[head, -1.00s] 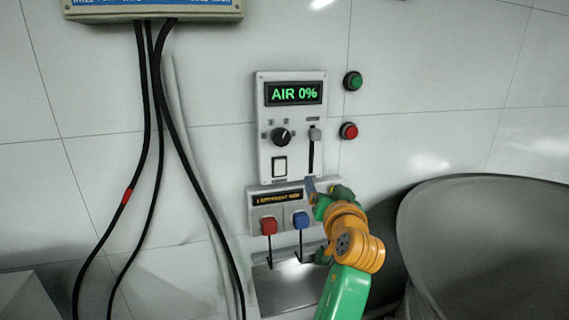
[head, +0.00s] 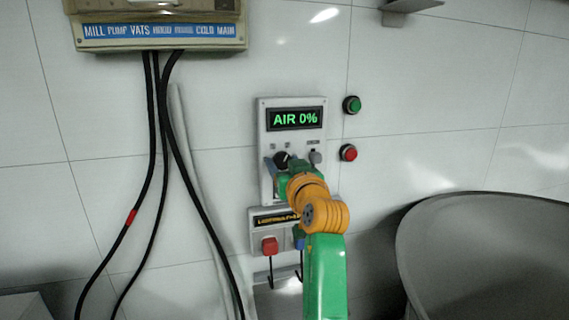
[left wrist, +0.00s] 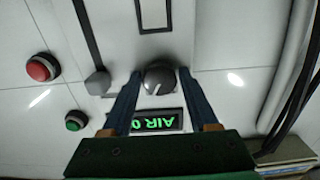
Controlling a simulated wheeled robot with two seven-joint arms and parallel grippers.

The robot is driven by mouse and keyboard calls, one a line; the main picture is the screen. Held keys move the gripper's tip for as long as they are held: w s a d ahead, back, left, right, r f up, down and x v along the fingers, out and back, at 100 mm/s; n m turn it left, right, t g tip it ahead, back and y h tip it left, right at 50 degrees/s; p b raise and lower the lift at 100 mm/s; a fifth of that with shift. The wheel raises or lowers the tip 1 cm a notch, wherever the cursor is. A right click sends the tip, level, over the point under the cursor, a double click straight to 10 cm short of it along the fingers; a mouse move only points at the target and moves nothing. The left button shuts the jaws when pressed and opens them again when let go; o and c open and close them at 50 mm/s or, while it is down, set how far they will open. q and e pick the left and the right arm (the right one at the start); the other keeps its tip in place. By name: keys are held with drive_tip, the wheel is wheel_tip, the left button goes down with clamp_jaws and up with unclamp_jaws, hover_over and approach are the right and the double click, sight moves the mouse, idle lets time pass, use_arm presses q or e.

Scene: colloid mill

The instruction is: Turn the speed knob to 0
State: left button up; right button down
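The speed knob (head: 282,158) is a dark round dial on the grey wall panel (head: 263,130), under a display (head: 295,119) reading "AIR 0%". My left gripper (head: 283,165) is at the knob and hides the panel's lower part. In the left wrist view, which is upside down, the knob (left wrist: 159,78) sits between the two blue fingertips of the left gripper (left wrist: 160,73). Small gaps seem to show on both sides, so the fingers look open around it. A pale mark on the knob points toward the display, slightly left in that view. My right gripper is not in view.
A grey slider (head: 316,157) is close right of the knob. Green (head: 352,104) and red (head: 348,153) buttons are further right. A lower box with a red switch (head: 269,246) is below. Black cables (head: 154,120) hang left; a large grey vessel (head: 490,250) stands right.

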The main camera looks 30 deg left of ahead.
use_arm(q)
clamp_jaws()
